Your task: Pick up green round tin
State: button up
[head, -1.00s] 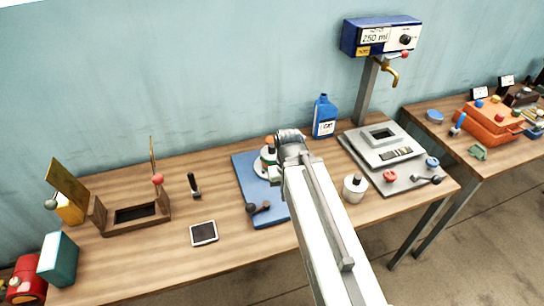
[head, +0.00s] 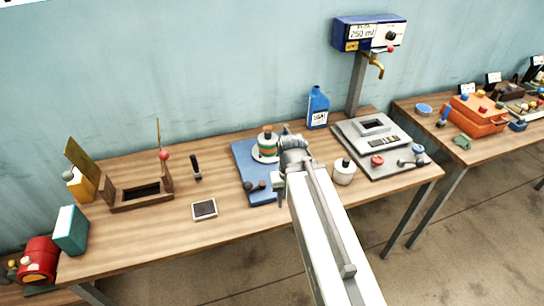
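A small round tin (head: 267,144) with green and orange-red bands and a dark knob on top stands on a white round base on the blue mat (head: 247,160). I take it to be the green round tin. My gripper (head: 291,152) is at the end of my white arm, just right of the tin in the picture. The wrist hides its fingertips, so I cannot tell whether it is open or whether it touches the tin.
A white pot (head: 344,173) stands right of my arm. A blue bottle (head: 318,108) and a grey dispenser stand (head: 385,160) are behind and to the right. A small framed tablet (head: 204,209) and wooden box (head: 140,193) are left.

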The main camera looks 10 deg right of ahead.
aim_at(267, 141)
jog(key=u, duration=0.35)
jog(key=k, duration=0.1)
jog(key=u, duration=3.25)
jog(key=k, duration=2.35)
jog(key=z, duration=0.55)
jog(key=i, duration=1.05)
jog(key=u, duration=0.1)
